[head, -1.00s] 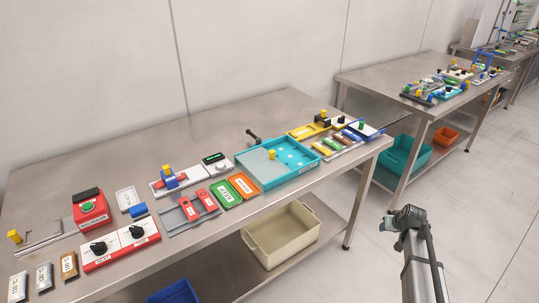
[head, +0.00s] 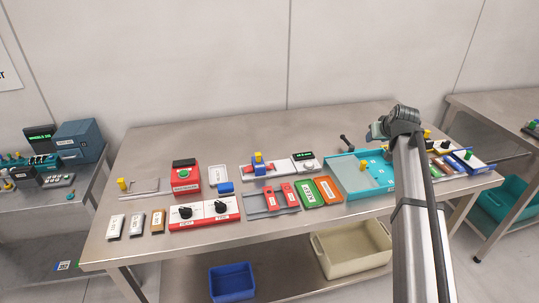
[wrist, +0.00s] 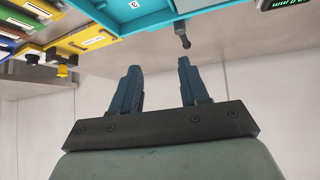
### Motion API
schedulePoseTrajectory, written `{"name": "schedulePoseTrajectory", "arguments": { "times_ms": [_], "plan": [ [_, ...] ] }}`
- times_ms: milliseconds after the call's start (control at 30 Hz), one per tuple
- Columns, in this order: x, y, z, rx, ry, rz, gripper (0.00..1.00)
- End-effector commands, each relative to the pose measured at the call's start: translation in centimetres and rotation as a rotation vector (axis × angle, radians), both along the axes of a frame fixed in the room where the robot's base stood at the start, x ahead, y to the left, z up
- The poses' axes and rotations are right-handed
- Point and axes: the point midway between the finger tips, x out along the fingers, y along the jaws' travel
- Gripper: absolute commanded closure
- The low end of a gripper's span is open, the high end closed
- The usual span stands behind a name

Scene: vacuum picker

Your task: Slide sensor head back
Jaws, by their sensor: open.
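What looks like the sensor head is a blue block with a yellow knob (head: 258,163). It sits on a light rail plate with a red part, left of a white unit with a dark green-lit display (head: 303,156). My gripper (head: 376,132) is above the table's back right part, well right of the block. In the wrist view my gripper (wrist: 157,65) shows two blue fingers apart with nothing between them. The display unit shows at the top right corner there (wrist: 285,3); the sensor head is out of that view.
A turquoise tray (head: 345,192) with a dark handle (head: 345,142) behind it stands right of the sensor unit. The back left table is clear.

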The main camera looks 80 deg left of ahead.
Motion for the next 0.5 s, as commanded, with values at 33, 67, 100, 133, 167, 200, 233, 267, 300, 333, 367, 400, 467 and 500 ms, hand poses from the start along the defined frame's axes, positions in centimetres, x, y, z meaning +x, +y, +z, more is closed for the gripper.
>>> {"name": "schedulePoseTrajectory", "arguments": {
  "times_ms": [33,67,100,133,167,200,233,267,300,333,367,400,467,500],
  "plan": [
    [-3.1,1.3,0.3,-0.022,0.011,0.026,0.55],
    [-4.8,1.9,0.5,-0.037,0.017,0.039,0.55],
    [-7.0,2.6,0.7,-0.056,0.028,0.053,0.55],
    [-8.7,3.0,0.9,-0.071,0.034,0.066,0.55],
    [-10.4,3.5,1.1,-0.086,0.041,0.077,0.55],
    [-12.6,4.0,1.3,-0.106,0.047,0.092,0.55],
    [-14.3,4.3,1.5,-0.122,0.053,0.104,0.55],
    [-16.0,4.6,1.7,-0.137,0.059,0.113,0.55],
    [-18.3,5.0,1.9,-0.157,0.065,0.127,0.55],
    [-20.0,5.2,2.1,-0.174,0.069,0.138,0.55],
    [-21.6,5.4,2.3,-0.189,0.072,0.147,0.55],
    [-23.9,5.6,2.7,-0.209,0.077,0.159,0.55],
    [-27.0,5.8,3.1,-0.239,0.083,0.176,0.55],
    [-29.0,5.9,3.3,-0.259,0.084,0.186,0.55]
  ]
}}
